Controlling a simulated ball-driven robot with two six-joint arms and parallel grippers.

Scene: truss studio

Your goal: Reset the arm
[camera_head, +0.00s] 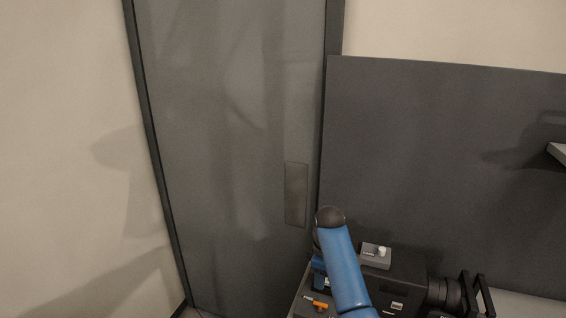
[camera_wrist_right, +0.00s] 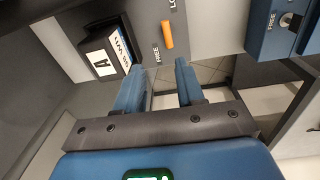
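My right arm, blue with a dark rounded joint, rises from the bottom of the head view and bends down behind itself. Part of my right gripper (camera_head: 318,274) shows left of that arm, over a dark panel with an orange lever (camera_head: 320,305). In the right wrist view the two blue fingers of the right gripper (camera_wrist_right: 157,75) stand apart with nothing between them. The orange lever (camera_wrist_right: 167,34) is beyond the fingertips, between the labels FREE and LOCK. I cannot tell any contact. My left gripper is in neither view.
A grey door (camera_head: 225,130) with a handle plate (camera_head: 296,194) stands behind. A dark board (camera_head: 440,150) is right of it. A grey box with a white knob (camera_head: 372,262) and a dark lens-like device (camera_head: 441,294) are at lower right.

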